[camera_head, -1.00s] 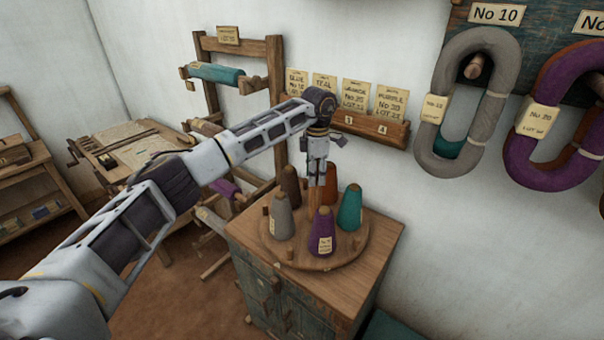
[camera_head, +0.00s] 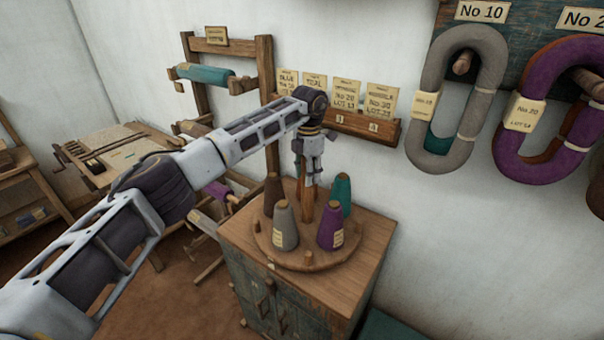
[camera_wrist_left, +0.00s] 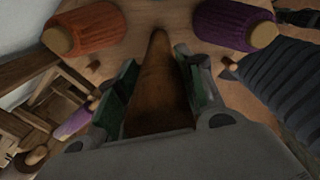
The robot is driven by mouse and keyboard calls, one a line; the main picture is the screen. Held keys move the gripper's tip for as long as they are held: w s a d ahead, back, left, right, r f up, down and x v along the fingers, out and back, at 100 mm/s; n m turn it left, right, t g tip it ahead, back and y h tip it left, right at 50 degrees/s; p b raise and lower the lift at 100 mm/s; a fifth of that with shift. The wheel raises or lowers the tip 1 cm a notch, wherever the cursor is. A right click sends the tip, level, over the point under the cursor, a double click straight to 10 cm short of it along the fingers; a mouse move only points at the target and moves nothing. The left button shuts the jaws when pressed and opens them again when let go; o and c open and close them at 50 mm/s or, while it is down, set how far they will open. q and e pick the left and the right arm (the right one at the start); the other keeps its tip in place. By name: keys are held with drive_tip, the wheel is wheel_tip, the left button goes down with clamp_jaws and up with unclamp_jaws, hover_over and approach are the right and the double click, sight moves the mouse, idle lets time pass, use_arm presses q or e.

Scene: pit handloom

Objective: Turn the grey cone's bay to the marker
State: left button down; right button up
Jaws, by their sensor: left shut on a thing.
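The grey cone (camera_head: 284,226) stands at the front left of a round wooden turntable (camera_head: 285,257). The purple cone (camera_head: 331,226) is front right, the teal cone (camera_head: 341,193) back right and the brown cone (camera_head: 272,194) back left. My left gripper (camera_head: 308,180) points down over the turntable's middle, shut on its upright wooden post (camera_head: 307,208). The post (camera_wrist_left: 158,90) also shows between the fingers in the left wrist view. A small pale spot (camera_head: 271,265) near the turntable's front may be the marker; I cannot tell.
The turntable stands on a wooden cabinet (camera_head: 355,262) against the white wall. Short pegs (camera_head: 308,257) stand near its rim. A card rack (camera_head: 360,125) hangs behind, with grey (camera_head: 440,140) and purple yarn hanks to the right. A wooden frame (camera_head: 195,85) stands behind left.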

use_arm(q)
drive_tip(key=shift+r, duration=0.1)
idle(0.4)
drive_tip(key=c, duration=0.9)
unclamp_jaws()
drive_tip(key=shift+r, duration=5.95)
drive_tip(key=shift+f, duration=0.1)
